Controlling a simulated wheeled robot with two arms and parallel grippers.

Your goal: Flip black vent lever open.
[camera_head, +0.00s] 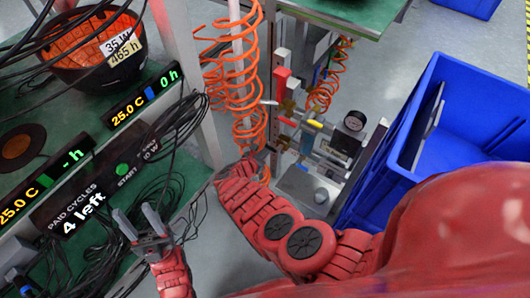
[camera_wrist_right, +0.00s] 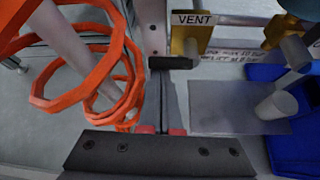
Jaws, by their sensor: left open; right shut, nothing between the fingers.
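In the right wrist view, a white VENT label (camera_wrist_right: 190,18) sits on a brass-coloured valve block (camera_wrist_right: 190,42). The black vent lever (camera_wrist_right: 172,62) sticks out to the left below it, roughly level in the picture. My right gripper (camera_wrist_right: 174,78) is shut and empty, its fingertips just below the lever; I cannot tell whether they touch it. In the head view my right gripper (camera_head: 262,155) is beside the valve panel, and the lever cannot be made out there. My left gripper (camera_head: 137,222) is open and empty in front of the rack.
Orange coiled hoses (camera_head: 240,75) hang left of the panel and close to my right gripper. A pressure gauge (camera_head: 355,121) and a blue bin (camera_head: 460,110) stand to the right. Black cables (camera_head: 175,125) hang by the rack at left.

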